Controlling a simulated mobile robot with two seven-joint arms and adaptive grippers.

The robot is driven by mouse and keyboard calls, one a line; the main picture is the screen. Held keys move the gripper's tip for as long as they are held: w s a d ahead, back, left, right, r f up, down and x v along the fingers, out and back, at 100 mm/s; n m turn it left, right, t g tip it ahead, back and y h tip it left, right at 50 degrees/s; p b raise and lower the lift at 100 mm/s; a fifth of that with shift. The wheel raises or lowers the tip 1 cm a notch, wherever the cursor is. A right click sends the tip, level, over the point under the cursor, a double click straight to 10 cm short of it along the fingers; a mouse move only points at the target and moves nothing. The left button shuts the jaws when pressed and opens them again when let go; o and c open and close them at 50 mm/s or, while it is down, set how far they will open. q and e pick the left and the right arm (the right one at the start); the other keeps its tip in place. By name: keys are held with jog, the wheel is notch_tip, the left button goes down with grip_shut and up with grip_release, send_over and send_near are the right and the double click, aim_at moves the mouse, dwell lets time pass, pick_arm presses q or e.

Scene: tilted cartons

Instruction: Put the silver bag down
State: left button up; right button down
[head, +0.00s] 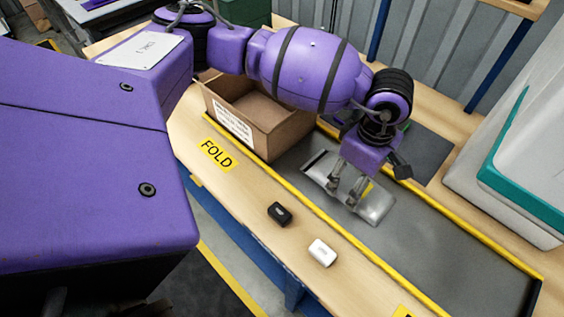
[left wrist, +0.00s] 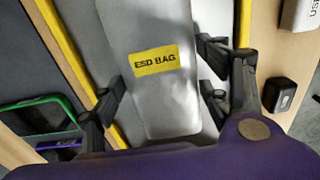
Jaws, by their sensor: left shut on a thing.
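The silver bag (head: 376,208) lies flat over the grey sunken strip (head: 440,243) of the bench, beside the open carton. Its yellow "ESD BAG" label and its body fill the middle of the left wrist view (left wrist: 172,105). My left gripper (head: 346,195) points down over the bag and is shut on it, with fingers on both sides of it in the left wrist view (left wrist: 157,88). The fingers hide part of the bag in the head view. I cannot tell whether the bag touches the strip. My right gripper is not in view.
An open brown carton (head: 282,134) stands tilted at the strip's far left end. A black case (head: 279,214) and a white case (head: 322,252) lie on the wooden front ledge. A grey bin with a teal band (head: 515,150) stands at right. The strip's near right part is clear.

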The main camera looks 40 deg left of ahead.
pick_arm(q)
jog(key=shift+f, duration=0.3)
jog(key=o, duration=1.2)
